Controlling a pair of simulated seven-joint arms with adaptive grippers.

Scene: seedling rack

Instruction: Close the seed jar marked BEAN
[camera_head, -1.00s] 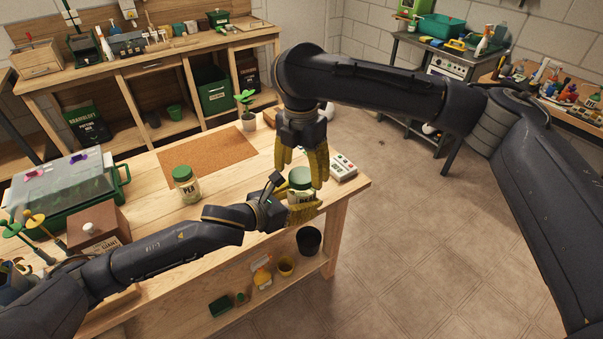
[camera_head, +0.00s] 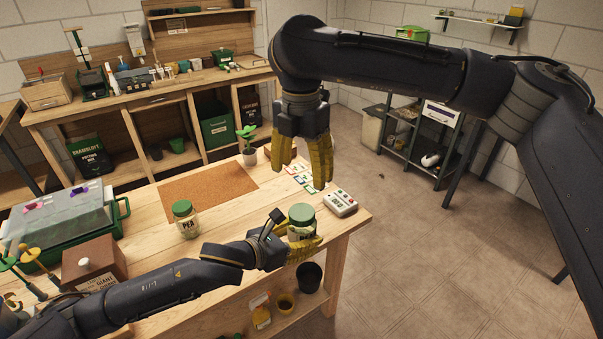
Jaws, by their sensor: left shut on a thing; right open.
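A glass seed jar (camera_head: 301,232) with a green lid (camera_head: 301,214) stands upright near the right end of the wooden table. Its label is mostly hidden by my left gripper, so I cannot read it. The lid sits on the jar's mouth; I cannot tell how tightly. My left gripper (camera_head: 304,247) is shut on this jar low on its body, coming in from the left. My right gripper (camera_head: 303,184) is open and empty above and behind the jar, fingers pointing down, apart from the lid. A second green-lidded jar marked PEA (camera_head: 187,222) stands further left.
A white device (camera_head: 341,203) and small cards (camera_head: 300,176) lie right of and behind the jar. A potted seedling (camera_head: 248,150) stands at the back edge. A cork mat (camera_head: 205,188), brown box (camera_head: 95,262) and covered green tray (camera_head: 65,225) are left.

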